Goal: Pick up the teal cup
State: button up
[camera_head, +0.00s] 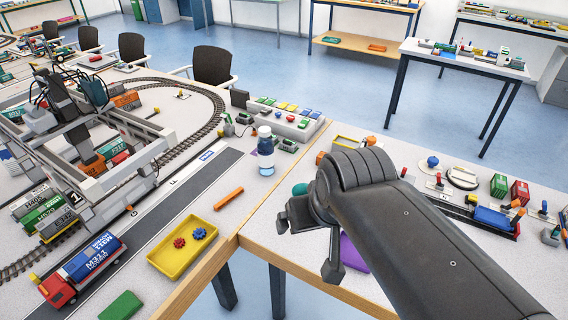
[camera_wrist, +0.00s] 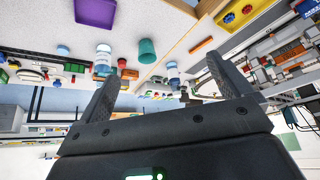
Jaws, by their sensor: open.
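The teal cup (camera_wrist: 147,50) stands on the light tabletop in the wrist view, ahead of my gripper (camera_wrist: 162,68) and between the lines of its two fingers. The fingers are spread wide with nothing between them, and the cup looks beyond their tips. In the head view only a small teal part of the cup (camera_head: 300,188) shows; my gripper (camera_head: 308,240) and arm hide the rest.
A blue-and-white bottle (camera_head: 265,152) stands behind and left of the cup. Another bluish clear vessel (camera_wrist: 102,60) is beside the cup in the wrist view. A purple object (camera_head: 353,252) lies partly behind my arm. A yellow tray (camera_head: 168,268) sits on the left table.

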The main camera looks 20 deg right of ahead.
aim_at(294, 190)
jog(key=w+a+f+m+g+y, duration=0.1)
jog(key=w+f+m+g+y, duration=0.1)
jog(key=w+f+m+y, duration=0.5)
jog(key=w+a+f+m+g+y, duration=0.1)
jog(key=w+f+m+g+y, duration=0.15)
jog(key=w+m, duration=0.45)
jog(key=shift+w+d+f+m+t+y, duration=0.7)
jog(key=shift+w+d+f+m+t, duration=1.15)
jog(key=shift+w+d+f, duration=0.75)
jog(key=shift+w+d+f+m+t+y, duration=0.75)
jog(key=shift+w+d+f+m+t, duration=0.9)
jog(key=shift+w+d+f+m, duration=0.9)
jog(key=shift+w+d+f+m+t+y, duration=0.7)
jog(key=shift+w+d+f+m+t, duration=0.95)
jog(key=shift+w+f, duration=1)
jog(key=f, duration=0.3)
jog(key=shift+w+d, duration=0.2)
jog(key=shift+w, duration=0.05)
jog(key=shift+x, duration=1.05)
jog(key=shift+w+a+f, duration=0.2)
jog(key=shift+w+a, duration=0.15)
jog(key=shift+a, duration=0.05)
